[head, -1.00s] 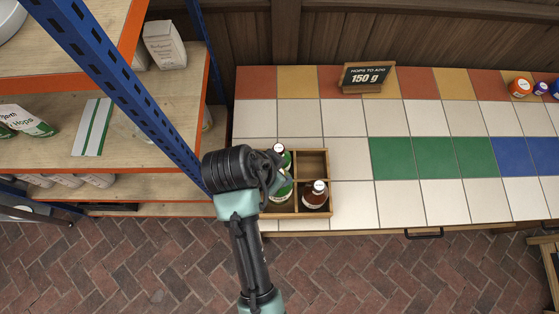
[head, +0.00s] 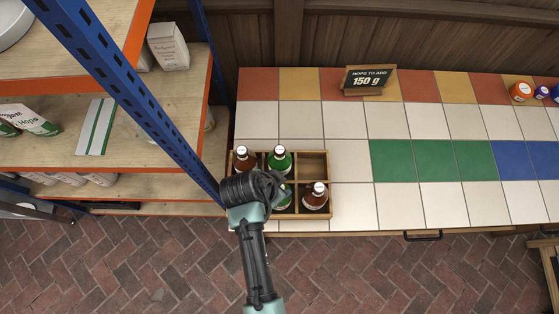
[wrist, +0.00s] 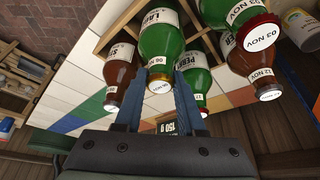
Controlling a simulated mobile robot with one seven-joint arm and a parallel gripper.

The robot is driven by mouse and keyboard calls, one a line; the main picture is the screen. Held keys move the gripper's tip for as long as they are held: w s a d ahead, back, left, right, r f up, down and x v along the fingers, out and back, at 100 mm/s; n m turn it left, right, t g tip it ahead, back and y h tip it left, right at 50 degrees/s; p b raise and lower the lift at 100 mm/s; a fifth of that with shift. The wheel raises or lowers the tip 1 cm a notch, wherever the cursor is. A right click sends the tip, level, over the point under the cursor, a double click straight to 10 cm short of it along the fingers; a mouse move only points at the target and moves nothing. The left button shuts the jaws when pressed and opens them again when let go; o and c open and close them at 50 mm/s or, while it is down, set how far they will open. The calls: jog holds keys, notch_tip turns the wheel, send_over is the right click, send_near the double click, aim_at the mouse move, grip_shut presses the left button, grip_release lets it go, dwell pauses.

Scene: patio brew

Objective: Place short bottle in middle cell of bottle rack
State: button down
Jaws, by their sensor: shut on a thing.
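The bottle rack (head: 328,170) is a wooden crate with two rows of cells at the left end of the tiled counter. My gripper (wrist: 160,98) is shut on a green lager bottle (wrist: 160,42), with its fingers either side of the neck near the pale cap. In the head view this bottle (head: 282,198) is partly hidden by my wrist and appears at the front middle cell. I cannot tell whether its base touches the rack floor. A green bottle (head: 280,161) stands in the back middle cell. The back right cell looks empty.
Brown bottles stand back left (head: 243,161) and front right (head: 315,197). Another green bottle (wrist: 240,12) is close in the wrist view. A blue-posted shelf (head: 150,90) stands close on the left. A sign (head: 368,79) stands behind. The counter right of the rack is clear.

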jog(key=c, duration=0.5)
grip_release()
jog(key=shift+f, duration=0.1)
